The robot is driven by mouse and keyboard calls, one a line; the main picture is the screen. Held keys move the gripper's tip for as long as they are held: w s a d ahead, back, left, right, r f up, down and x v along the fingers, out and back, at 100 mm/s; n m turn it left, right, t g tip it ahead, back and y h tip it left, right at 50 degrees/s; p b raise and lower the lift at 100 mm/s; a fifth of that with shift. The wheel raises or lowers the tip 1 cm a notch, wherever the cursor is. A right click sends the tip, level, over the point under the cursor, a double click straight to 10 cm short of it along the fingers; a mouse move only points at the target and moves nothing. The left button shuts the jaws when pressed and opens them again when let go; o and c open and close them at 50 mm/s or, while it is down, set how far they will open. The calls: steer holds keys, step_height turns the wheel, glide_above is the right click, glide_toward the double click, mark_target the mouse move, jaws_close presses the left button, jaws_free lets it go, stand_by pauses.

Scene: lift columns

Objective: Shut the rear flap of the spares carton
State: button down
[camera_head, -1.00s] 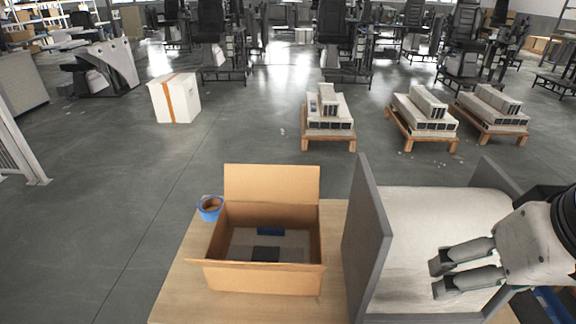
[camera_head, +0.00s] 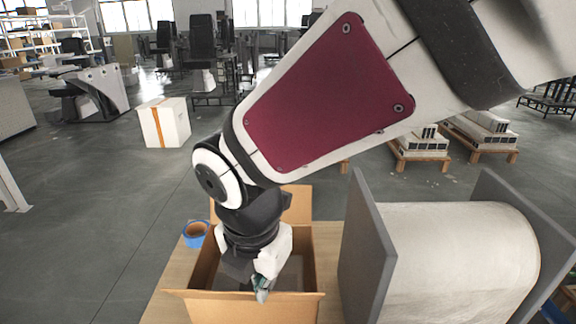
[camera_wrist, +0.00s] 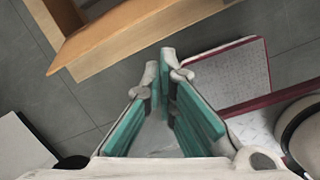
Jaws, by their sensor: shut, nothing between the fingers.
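The spares carton (camera_head: 250,308) stands on the wooden table in the head view, its top open. Its rear flap (camera_head: 301,206) stands upright at the far side, mostly hidden behind my arm. The front flap (camera_head: 205,295) is folded outward. My gripper (camera_head: 261,290) is shut and empty, in front of the flap in the picture and over the carton's front part. I cannot tell its exact height or whether it touches the carton. In the wrist view, my green-padded fingers (camera_wrist: 172,68) are close together, with brown cardboard (camera_wrist: 110,32) beyond them at upper left.
A blue tape roll (camera_head: 195,233) lies at the carton's back left corner. To the right, a large pale roll (camera_head: 440,260) sits between grey side panels (camera_head: 368,250), close to the carton. The floor behind the table is open, with a white box (camera_head: 165,122) farther off.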

mark_target(246, 296)
steer(key=s+a+f+n, duration=0.2)
steer(key=a+f+n, duration=0.2)
steer(key=a+n, duration=0.15)
step_height(246, 296, down, 10)
steer(key=w+b, duration=0.2)
steer(key=b, duration=0.1)
steer(key=shift+w+a+r+p, duration=0.2)
steer(key=shift+w+r, duration=0.35)
steer(key=shift+w, duration=0.3)
steer(key=shift+w+a+r+p, duration=0.15)
steer(key=shift+w+r, duration=0.35)
steer(key=shift+w, duration=0.35)
steer(key=shift+w+d+r+g, duration=0.1)
steer(key=shift+d+g, duration=0.05)
steer(key=shift+g, duration=0.15)
